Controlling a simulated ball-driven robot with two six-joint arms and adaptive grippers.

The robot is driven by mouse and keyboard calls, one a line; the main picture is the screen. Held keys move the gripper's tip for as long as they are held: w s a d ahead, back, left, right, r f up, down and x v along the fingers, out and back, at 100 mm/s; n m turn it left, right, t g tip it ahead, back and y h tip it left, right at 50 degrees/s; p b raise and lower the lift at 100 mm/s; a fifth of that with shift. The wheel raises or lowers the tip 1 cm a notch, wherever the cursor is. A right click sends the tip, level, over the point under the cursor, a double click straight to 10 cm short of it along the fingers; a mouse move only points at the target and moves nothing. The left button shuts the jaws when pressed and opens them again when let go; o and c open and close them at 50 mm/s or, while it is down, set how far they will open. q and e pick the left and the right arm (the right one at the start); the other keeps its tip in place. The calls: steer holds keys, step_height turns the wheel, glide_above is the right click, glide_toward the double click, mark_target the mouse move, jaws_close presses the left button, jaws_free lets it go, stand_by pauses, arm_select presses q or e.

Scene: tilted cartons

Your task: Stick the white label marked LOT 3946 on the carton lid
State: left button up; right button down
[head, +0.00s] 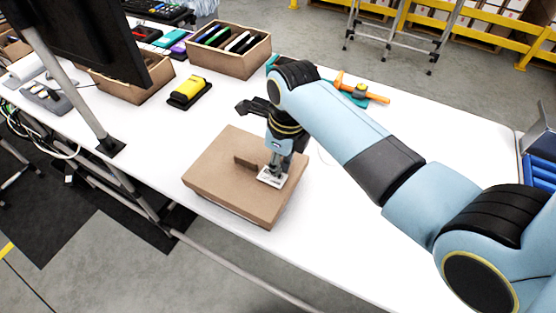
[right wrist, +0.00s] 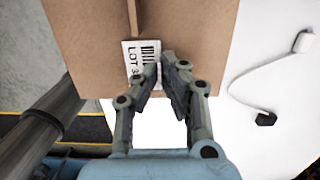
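The brown carton (head: 225,175) lies on the white table, its lid tilted, with a raised brown strip (head: 245,161) on it. The white label (head: 268,180) is over the lid, by the end of the strip. In the right wrist view the label (right wrist: 133,60) shows "LOT 3" and a barcode; the rest of the number is hidden by a finger. My right gripper (head: 275,168) points down at the lid, its fingertips (right wrist: 164,70) close together at the label's edge. I cannot tell whether the label touches the lid. My left gripper is not in view.
An open box with dark items (head: 230,62) and a yellow-and-black object (head: 189,91) stand behind the carton. An orange-handled tool (head: 365,93) lies beyond my right arm. A monitor (head: 85,35) is at the left. The table right of the carton is mostly clear.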

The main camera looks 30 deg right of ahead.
steer(key=shift+f, duration=0.25)
stand_by(0.9)
steer(key=c, duration=1.4)
jaws_free()
step_height(320, 180, up, 12)
steer(key=s, duration=0.1)
step_height(320, 180, up, 6)
glide_above(284, 174)
steer(key=shift+w+d, duration=0.1)
steer(key=shift+w, duration=0.05)
steer(key=shift+f, duration=0.1)
